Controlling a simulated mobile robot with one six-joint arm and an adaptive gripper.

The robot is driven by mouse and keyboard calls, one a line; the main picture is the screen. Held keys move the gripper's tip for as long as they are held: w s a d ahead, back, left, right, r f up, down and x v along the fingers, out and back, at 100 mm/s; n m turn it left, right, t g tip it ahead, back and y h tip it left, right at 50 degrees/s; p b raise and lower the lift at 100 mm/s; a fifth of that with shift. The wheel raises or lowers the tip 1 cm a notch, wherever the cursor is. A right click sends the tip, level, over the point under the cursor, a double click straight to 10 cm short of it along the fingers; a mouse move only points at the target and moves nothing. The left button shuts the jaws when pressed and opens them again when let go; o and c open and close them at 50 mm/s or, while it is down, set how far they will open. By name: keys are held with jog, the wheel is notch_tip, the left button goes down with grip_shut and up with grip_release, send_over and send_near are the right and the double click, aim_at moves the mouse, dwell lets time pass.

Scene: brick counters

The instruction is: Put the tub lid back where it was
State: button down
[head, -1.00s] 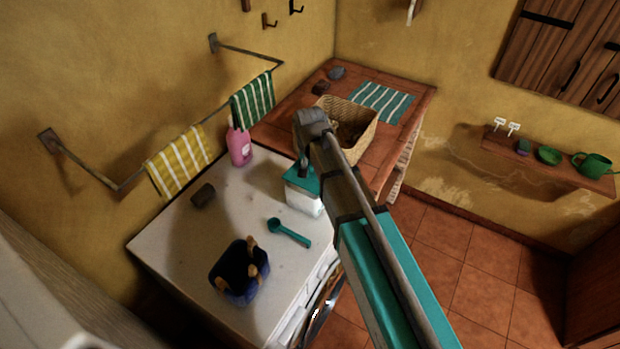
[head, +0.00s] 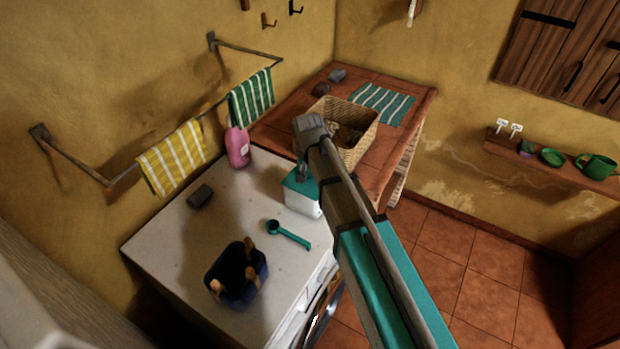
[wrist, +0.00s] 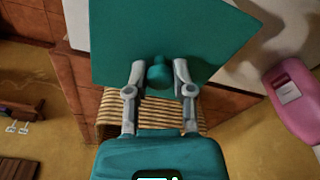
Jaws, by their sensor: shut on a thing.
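The teal square tub lid (head: 293,186) is at the top of the white tub (head: 301,204) on the white counter. My gripper (head: 302,174) comes down from above and is shut on the lid's round knob. In the wrist view my gripper (wrist: 157,75) has one finger on each side of the knob, and the lid (wrist: 175,30) fills the upper middle. The lid hides the tub there, so I cannot tell whether it sits flush on the rim or slightly above it.
A pink bottle (head: 237,148) and a grey block (head: 200,196) are left of the tub. A wicker basket (head: 363,143) is close behind my arm on the brick counter.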

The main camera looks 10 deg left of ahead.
aim_at(309, 181)
jog(key=shift+f, duration=0.4)
jog(key=shift+c, duration=2.4)
grip_release()
jog(key=shift+r, duration=0.2)
notch_tip(309, 181, up, 12)
jog(key=s+p, duration=0.1)
jog(key=p, duration=1)
jog(key=shift+s+f+p, duration=0.2)
jog(key=shift+s+p, duration=0.05)
jog(key=shift+p, duration=0.1)
jog(key=shift+d, duration=0.1)
